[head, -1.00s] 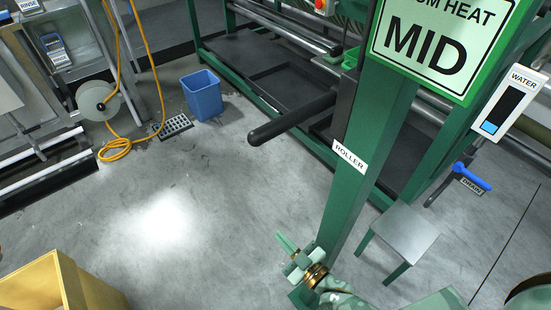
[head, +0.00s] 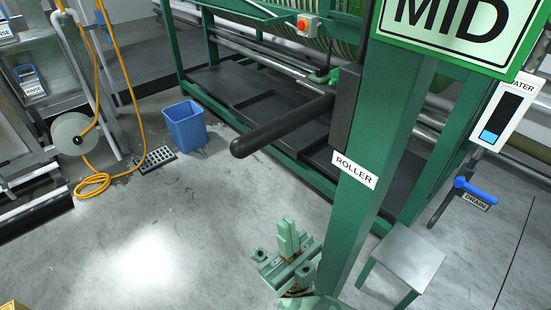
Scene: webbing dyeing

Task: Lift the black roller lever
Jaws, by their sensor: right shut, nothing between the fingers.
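The black roller lever (head: 283,126) juts out to the left from a dark mount on the green post (head: 383,150). It lies roughly level, with its rounded free end toward the lower left. A white "ROLLER" label (head: 355,171) is on the post below it. My right gripper (head: 288,240) is at the bottom middle, below the lever and apart from it, beside the post's lower part. Its fingers are shut and hold nothing. My left gripper is not in view.
A green-legged stool (head: 408,255) stands right of the post. A blue-handled drain lever (head: 474,192) and a water gauge (head: 500,115) are on the right. A blue bin (head: 186,128), floor grate (head: 157,159) and orange hose (head: 93,184) are on the left. Floor between is clear.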

